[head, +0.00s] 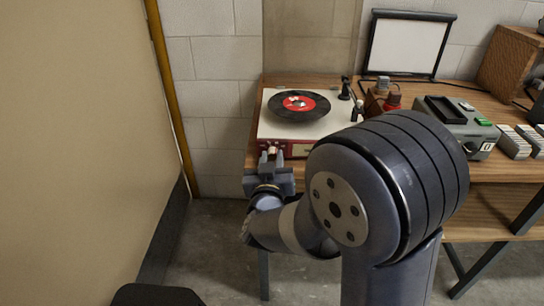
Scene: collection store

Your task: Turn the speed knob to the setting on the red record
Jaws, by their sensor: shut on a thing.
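A turntable (325,121) with a cream top and red front stands at the left end of the wooden table. On its platter lies a black record (286,112) with a red label (299,103); pale marks on the label are too small to read. My gripper (272,154) is at the turntable's red front, shut on a small pale knob (273,150) there. The knob's markings and pointer cannot be made out. My arm hides the right part of the turntable's front.
A grey device with a green button (448,119) and several light boxes (524,140) stand to the right. A framed white panel (408,45) stands behind. A beige partition (75,130) rises at left.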

